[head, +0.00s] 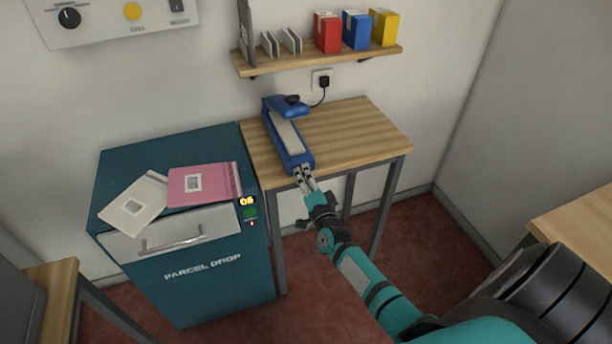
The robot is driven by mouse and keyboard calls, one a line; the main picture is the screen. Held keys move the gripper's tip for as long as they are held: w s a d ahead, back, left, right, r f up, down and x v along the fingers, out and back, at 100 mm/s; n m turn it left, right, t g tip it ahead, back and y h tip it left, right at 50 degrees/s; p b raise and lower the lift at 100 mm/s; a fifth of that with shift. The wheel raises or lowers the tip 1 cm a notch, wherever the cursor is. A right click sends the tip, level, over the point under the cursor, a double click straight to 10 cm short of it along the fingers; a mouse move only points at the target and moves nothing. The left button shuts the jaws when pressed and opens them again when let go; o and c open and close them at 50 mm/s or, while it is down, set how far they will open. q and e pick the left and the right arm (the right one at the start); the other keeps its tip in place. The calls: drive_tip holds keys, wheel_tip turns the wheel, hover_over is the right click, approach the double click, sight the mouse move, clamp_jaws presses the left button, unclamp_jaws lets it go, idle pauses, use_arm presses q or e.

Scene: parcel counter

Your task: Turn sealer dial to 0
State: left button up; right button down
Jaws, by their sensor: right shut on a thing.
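The blue sealer (275,135) lies lengthwise on the small wooden table, with a pale strip along its top. A raised blue part with a black knob (292,99) is at its far end. My right gripper (304,172) is at the near end of the sealer, its fingers shut on what appears to be the sealer dial. The fingers hide the dial, so its setting cannot be read. My left gripper is not in view.
The wooden table (350,130) is bare right of the sealer. A black plug (324,82) and cord are behind it. A shelf (350,57) with coloured boxes hangs above. The teal parcel drop (215,285) stands left, with two parcels on top.

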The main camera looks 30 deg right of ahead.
drive_tip(key=n+y+p, duration=0.1)
drive_tip(key=n+p, duration=0.1)
drive_tip(key=n, duration=0.9)
drive_tip(key=shift+f+n, duration=0.1)
drive_tip(key=shift+n, duration=0.3)
drive_tip(key=c, duration=1)
unclamp_jaws()
drive_tip(key=shift+s, duration=0.1)
drive_tip(key=v, duration=1.1)
drive_tip(key=shift+s, duration=0.4)
